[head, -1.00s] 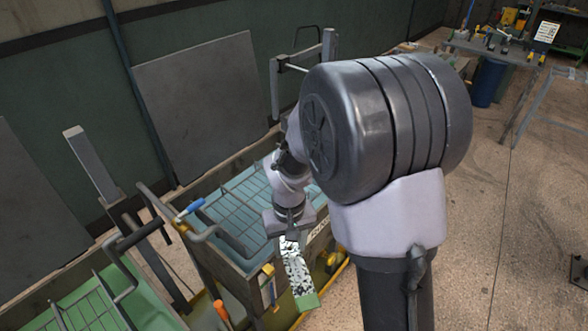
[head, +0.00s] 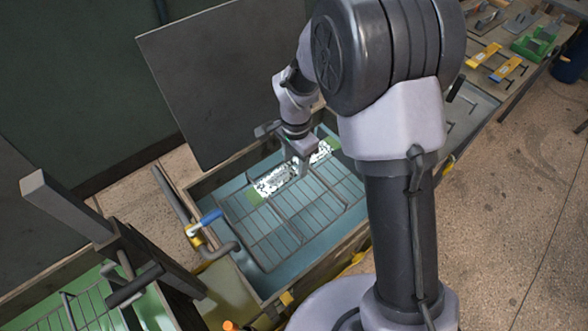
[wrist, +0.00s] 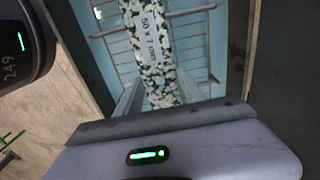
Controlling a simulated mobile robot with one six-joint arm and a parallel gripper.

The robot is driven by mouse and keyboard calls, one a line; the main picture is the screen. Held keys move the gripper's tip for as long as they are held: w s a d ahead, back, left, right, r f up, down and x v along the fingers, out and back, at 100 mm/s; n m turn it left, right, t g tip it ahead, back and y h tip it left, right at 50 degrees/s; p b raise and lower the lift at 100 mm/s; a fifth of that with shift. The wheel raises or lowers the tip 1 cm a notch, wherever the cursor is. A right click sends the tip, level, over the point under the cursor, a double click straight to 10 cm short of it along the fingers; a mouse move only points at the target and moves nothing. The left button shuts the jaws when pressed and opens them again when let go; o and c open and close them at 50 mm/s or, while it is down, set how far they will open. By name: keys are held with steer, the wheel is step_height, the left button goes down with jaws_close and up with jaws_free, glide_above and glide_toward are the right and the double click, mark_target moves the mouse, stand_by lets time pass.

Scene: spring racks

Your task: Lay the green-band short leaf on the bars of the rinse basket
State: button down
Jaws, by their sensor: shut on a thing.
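The green-band short leaf (head: 272,184) is a flat strip, speckled black and white, with a green band at each end. My gripper (head: 302,172) is shut on it near its middle. The leaf lies roughly level over the far part of the rinse basket (head: 274,236), a wire grid in a tank of blue liquid. I cannot tell whether the leaf touches the bars. In the wrist view, the leaf (wrist: 152,48) reads "50 x 7 mm" and runs away from between my gripper's fingers (wrist: 160,92), with basket bars beyond it.
The tank's wooden rim (head: 350,262) surrounds the basket. A blue-handled valve and pipe (head: 208,222) stand at its left. A second tank with green liquid (head: 90,312) is at lower left. A dark upright panel (head: 225,75) stands behind. The near basket bars are bare.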

step_height(320, 180, down, 10)
steer(key=shift+s+r+b, duration=0.1)
steer(key=shift+r+b, duration=0.05)
steer(key=shift+b, duration=1.1)
steer(key=shift+f+b, duration=0.45)
steer(key=shift+f, duration=0.05)
steer(key=shift+f, duration=0.1)
steer(key=c, duration=0.7)
jaws_free()
